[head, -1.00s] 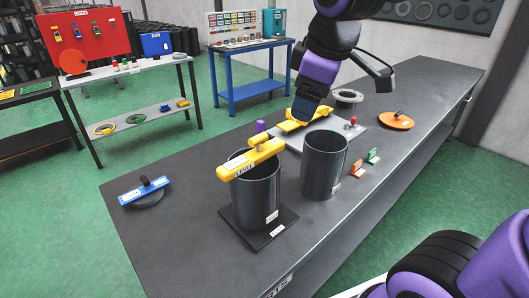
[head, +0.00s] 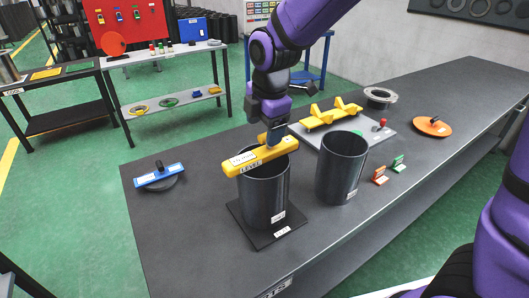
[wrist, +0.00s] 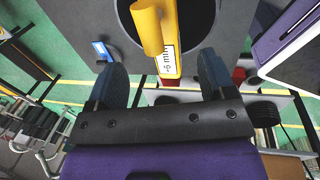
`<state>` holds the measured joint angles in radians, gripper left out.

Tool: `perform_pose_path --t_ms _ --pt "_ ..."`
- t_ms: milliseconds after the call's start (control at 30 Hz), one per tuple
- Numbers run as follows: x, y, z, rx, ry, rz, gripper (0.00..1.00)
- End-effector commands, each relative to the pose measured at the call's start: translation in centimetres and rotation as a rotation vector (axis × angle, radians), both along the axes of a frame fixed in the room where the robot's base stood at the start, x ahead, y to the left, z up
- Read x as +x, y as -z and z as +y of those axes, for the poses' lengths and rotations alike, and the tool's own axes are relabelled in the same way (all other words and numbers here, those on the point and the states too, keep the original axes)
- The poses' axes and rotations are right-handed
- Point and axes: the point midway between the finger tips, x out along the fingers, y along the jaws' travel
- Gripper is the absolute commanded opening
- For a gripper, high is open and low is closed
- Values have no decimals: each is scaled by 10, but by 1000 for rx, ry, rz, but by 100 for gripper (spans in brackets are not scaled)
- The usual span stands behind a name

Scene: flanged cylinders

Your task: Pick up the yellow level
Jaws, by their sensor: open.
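The yellow level (head: 259,158) lies across the rim of the left dark cylinder (head: 266,198), which stands on a dark square plate (head: 243,231). In the wrist view the level (wrist: 168,62) shows with its label and knob, over the cylinder's round dark opening. My gripper (head: 270,138) is above the level, close to its knob, which it partly hides in the head view. In the wrist view the two fingers of my gripper (wrist: 163,78) are wide apart, one on each side of the level's near end, with nothing held between them. Contact cannot be told.
A second dark cylinder (head: 341,166) stands close to the right. A blue level (head: 159,176) lies on the left of the bench. Behind are a yellow cradle (head: 331,113) on a grey plate and an orange disc (head: 433,126). Small orange and green clips (head: 380,175) lie at right.

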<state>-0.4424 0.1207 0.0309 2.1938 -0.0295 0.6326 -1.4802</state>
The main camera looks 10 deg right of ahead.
Motion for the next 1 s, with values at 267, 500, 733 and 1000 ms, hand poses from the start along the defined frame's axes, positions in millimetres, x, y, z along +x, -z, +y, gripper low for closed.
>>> perform_pose_path --t_ms 267,500,733,1000 --pt "3 21 2 0 1 1 76" --pt "7 53 5 -1 2 3 76" --pt "10 68 6 1 2 -1 76" --pt "10 68 6 1 3 -1 60"
